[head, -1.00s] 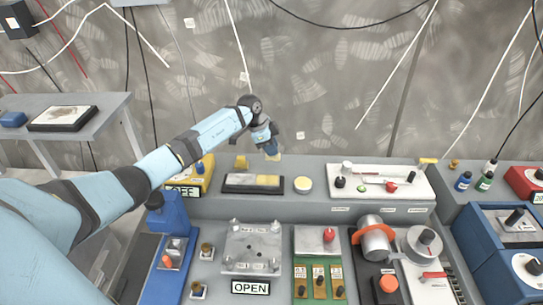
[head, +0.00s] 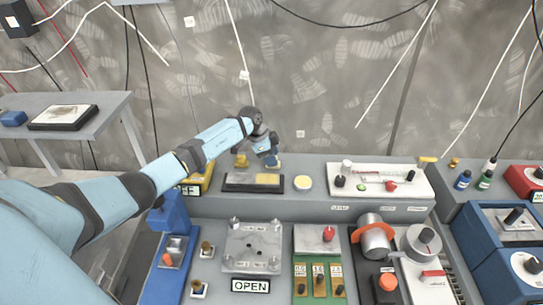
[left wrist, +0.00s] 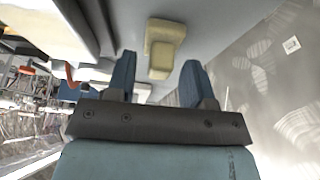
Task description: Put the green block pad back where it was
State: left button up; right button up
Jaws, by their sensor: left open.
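I see no clearly green block pad. In the left wrist view a pale yellow block with a raised part (left wrist: 163,46) lies on the grey ledge, ahead of and roughly between my left fingers, apart from them. My left gripper (head: 271,160) is open over the rear of the ledge, behind the black tray (head: 235,183); it also shows in the left wrist view (left wrist: 158,82). The tray is dark at left, with a yellowish slab (head: 268,179) at right. A small yellow block (head: 240,161) stands left of the gripper. My right gripper is out of view.
A round cream pad (head: 303,183) lies right of the tray. A white board (head: 375,177) with small parts is further right. A yellow box (head: 197,180) is at left. A metal plate (head: 251,247) with upright posts stands in front. The wall is close behind.

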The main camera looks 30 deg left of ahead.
pick_arm(q)
jog(key=b+v, duration=0.1)
jog(key=v, duration=1.1)
jog(key=shift+s+r, duration=0.1)
